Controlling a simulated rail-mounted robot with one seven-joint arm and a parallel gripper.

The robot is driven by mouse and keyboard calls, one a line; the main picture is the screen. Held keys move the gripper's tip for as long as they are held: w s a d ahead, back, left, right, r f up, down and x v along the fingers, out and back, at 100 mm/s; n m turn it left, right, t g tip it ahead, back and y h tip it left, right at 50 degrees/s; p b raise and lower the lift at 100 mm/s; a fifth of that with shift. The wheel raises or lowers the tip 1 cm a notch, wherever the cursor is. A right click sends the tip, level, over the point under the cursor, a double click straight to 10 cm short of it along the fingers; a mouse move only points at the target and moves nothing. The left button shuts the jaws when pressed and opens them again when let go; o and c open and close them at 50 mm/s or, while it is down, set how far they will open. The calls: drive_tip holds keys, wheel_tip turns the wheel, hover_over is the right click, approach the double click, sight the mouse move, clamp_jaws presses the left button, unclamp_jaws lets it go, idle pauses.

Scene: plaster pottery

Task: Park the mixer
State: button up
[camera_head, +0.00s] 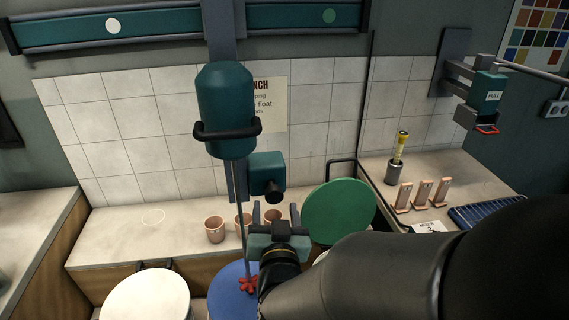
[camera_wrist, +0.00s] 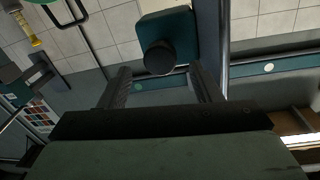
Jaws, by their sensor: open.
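The mixer (camera_head: 226,112) is a teal motor body with a black loop handle, hung on a grey column below a teal wall rail (camera_head: 165,23). Its thin shaft runs down to a red paddle (camera_head: 248,285) over a round blue surface (camera_head: 226,286), partly hidden by my arm. A teal block (camera_head: 267,165) with a black knob (camera_head: 274,189) sits low on the column; the knob also shows in the wrist view (camera_wrist: 160,58). My gripper (camera_head: 274,212) is open and empty, just below the knob in the picture; in the wrist view its fingers (camera_wrist: 159,72) stand either side of the knob.
The rail bears a white dot (camera_head: 113,26) at left and a green dot (camera_head: 329,16) at right. A green disc (camera_head: 340,210) stands right of my gripper. Several terracotta cups (camera_head: 214,229) stand behind. A white round top (camera_head: 147,296) is front left. A wall-mounted teal device (camera_head: 487,91) is at right.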

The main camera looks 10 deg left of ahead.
sight(274, 198)
drive_tip(key=shift+w+r+p, duration=0.15)
drive_tip(key=shift+r+p, duration=0.2)
drive_tip(key=shift+p, duration=0.35)
drive_tip(key=x, duration=0.6)
drive_tip(key=shift+f+p, duration=0.35)
drive_tip(key=shift+p, duration=0.05)
